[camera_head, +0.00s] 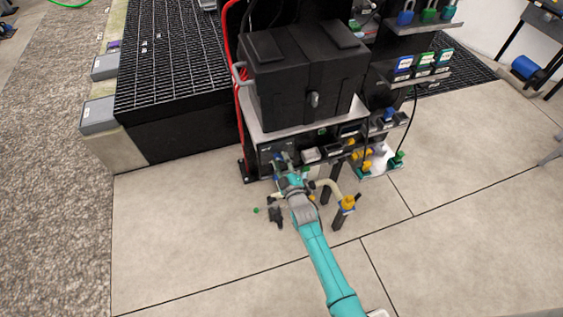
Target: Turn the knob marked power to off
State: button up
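My teal arm reaches from the bottom right up to the front of a dark control panel (266,158) under a black tote. My gripper (283,161) is at the left part of this panel. Its fingers are too small and overlapped with the panel to tell whether they are open or shut. A small blue part shows beside the fingers; I cannot tell if it is a knob. No marking that reads power can be made out, and the gripper may hide the knob.
A black lidded tote (300,75) stands on a light shelf above the panel. A pale curved pipe with a yellow-topped valve (347,203) lies right of my gripper. Red hoses (236,110) run down the left. The tiled floor in front is mostly clear.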

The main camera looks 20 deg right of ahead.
jog(key=shift+s, duration=0.1)
jog(key=s, duration=1.1)
jog(key=shift+s, duration=0.4)
jog(key=s+r+m+g, duration=0.1)
jog(key=s+r+m, duration=0.1)
jog(key=s, duration=1)
jog(key=s+r+m+g, duration=0.1)
jog(key=s+m, duration=0.1)
jog(key=s, duration=1)
jog(key=s+r+m+g, duration=0.1)
jog(key=s+r+m, duration=0.4)
jog(key=s+r, duration=1.1)
jog(key=shift+s+a+r, duration=0.15)
jog(key=shift+s, duration=0.4)
